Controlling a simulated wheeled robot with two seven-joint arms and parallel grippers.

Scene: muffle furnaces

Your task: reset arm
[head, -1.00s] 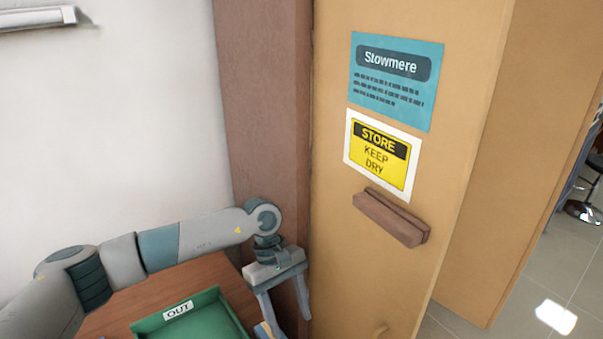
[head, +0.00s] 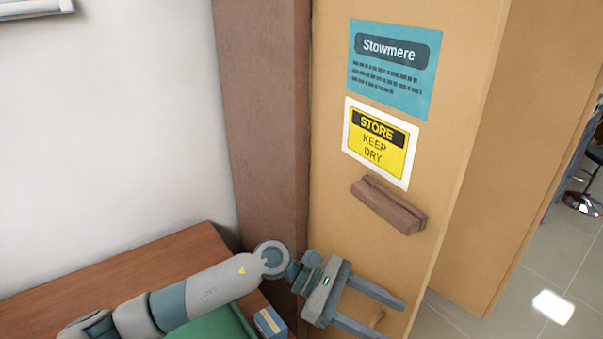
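My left arm comes in from the left over the wooden desk. I cannot tell whether the fingers touch the door. My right gripper is not in view.
The desk (head: 150,258) stands at lower left, with a green tray (head: 222,325) partly hidden by my arm and a small blue box (head: 270,322) beside it. A brown post (head: 262,120) adjoins the door. Tiled floor (head: 500,300) is open at right.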

